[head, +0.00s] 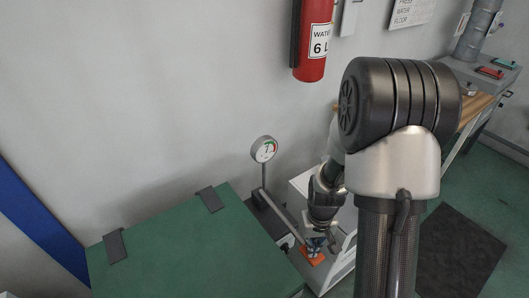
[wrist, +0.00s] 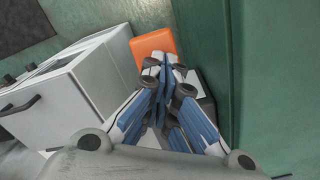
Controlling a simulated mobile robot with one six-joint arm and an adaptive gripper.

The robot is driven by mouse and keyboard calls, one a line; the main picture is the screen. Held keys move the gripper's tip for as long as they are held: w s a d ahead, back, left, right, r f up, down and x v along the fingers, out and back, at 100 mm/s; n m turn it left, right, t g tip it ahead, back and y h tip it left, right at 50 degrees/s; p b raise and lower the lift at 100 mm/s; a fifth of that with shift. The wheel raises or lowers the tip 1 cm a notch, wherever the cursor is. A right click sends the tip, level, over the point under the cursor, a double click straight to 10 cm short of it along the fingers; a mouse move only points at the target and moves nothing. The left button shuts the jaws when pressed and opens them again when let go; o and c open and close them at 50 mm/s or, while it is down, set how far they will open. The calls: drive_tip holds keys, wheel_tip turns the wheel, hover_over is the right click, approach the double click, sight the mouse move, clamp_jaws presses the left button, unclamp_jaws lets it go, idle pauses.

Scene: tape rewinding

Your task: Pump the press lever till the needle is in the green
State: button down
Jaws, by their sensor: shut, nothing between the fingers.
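The round gauge (head: 264,149) stands on a thin post by the wall in the head view. Its pale face carries green and red marks; the needle is too small to read surely. A grey bar (head: 285,216), apparently the press lever, slopes from the post's foot down toward an orange pad (head: 304,254). My gripper (head: 315,246) is shut and empty, pointing down over this pad. In the wrist view the shut fingertips (wrist: 165,62) overlap the near edge of the orange pad (wrist: 153,40). I cannot tell whether they touch it.
A large green lid (head: 190,255) with dark hinges lies left of the press. A white cabinet (wrist: 85,75) with a dark handle stands close beside the pad. A green wall-like side (wrist: 210,50) is close on the other side. A red extinguisher (head: 312,40) hangs above.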

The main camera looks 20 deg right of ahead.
wheel_tip(320, 180, up, 10)
drive_tip(key=p, duration=0.7)
drive_tip(key=shift+f, duration=0.2)
drive_tip(key=s+a+r+t+p, duration=0.1)
drive_tip(key=a+r, duration=0.2)
drive_tip(key=r, duration=0.6)
drive_tip(key=s+a+r+t+p, duration=0.1)
drive_tip(key=a+r+p, duration=0.1)
drive_tip(key=r, duration=0.8)
drive_tip(key=s+a+r+n+t+b, duration=0.1)
drive_tip(key=s+a+r+n+t, duration=0.1)
drive_tip(key=s+a+r, duration=0.3)
drive_tip(key=shift+s+a+r+t, duration=0.35)
drive_tip(key=shift+s+r, duration=1.55)
drive_tip(key=shift+s, duration=1.4)
